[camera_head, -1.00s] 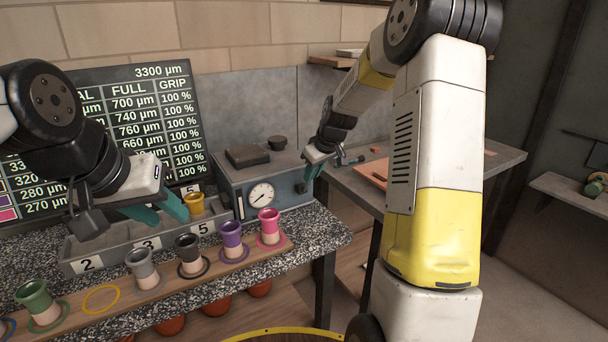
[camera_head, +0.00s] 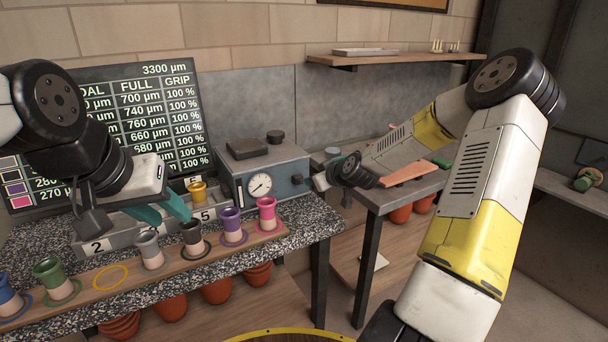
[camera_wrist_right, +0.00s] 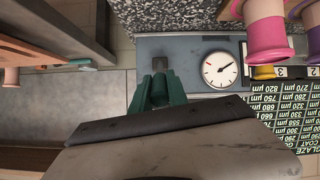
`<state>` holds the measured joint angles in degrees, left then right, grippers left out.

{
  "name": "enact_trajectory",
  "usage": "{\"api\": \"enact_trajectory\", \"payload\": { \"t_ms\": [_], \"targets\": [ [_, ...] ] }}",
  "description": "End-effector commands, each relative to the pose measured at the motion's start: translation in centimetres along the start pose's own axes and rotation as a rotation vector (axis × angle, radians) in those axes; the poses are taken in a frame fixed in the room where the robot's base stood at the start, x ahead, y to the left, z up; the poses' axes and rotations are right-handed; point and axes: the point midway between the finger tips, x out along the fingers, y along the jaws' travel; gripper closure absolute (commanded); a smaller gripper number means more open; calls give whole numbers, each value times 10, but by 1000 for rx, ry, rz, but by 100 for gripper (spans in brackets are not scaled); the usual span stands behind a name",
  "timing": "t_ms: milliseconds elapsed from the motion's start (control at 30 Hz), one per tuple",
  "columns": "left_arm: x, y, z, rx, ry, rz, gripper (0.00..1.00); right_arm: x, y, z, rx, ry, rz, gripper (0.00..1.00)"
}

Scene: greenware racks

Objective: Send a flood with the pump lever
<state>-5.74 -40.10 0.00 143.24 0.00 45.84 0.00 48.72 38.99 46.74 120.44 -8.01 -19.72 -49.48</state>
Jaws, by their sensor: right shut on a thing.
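The grey pump box (camera_head: 233,177) with a round dial gauge (camera_head: 260,185) stands at the back of the speckled counter. Its lever (camera_head: 297,180) shows as a small dark knob at the box's right side. My right gripper (camera_head: 316,183) is at that side, mostly hidden behind its own wrist. In the right wrist view its teal fingers (camera_wrist_right: 158,88) are close together in front of the box face, beside the gauge, shut on the lever, which is largely hidden between them. My left gripper (camera_head: 165,212) is open and empty above the grey numbered bins.
Several coloured cups stand on a wooden strip (camera_head: 128,268) along the counter front. A yellow cup (camera_head: 198,191) is in the bins (camera_head: 125,232). A display board (camera_head: 150,115) stands behind. A side table (camera_head: 375,195) is at the right, under a wall shelf (camera_head: 400,60).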

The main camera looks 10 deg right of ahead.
Motion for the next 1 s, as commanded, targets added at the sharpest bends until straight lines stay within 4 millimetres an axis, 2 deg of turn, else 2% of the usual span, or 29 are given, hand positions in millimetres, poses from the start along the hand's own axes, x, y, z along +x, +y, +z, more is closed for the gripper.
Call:
{"api": "enact_trajectory", "payload": {
  "t_ms": [567, 600, 700, 1000],
  "targets": [
    [0, 0, 0, 0, 0, 0, 64, 0, 0, 6, 4, 20, 4, 100],
    [0, 0, 0, 0, 0, 0, 64, 0, 0, 7, 4, 20, 4, 74],
    [0, 0, 0, 0, 0, 0, 64, 0, -1, 6, 3, 21, 4, 59],
    [0, 0, 0, 0, 0, 0, 64, 0, 0, 5, 1, 23, 5, 59]
  ]
}}
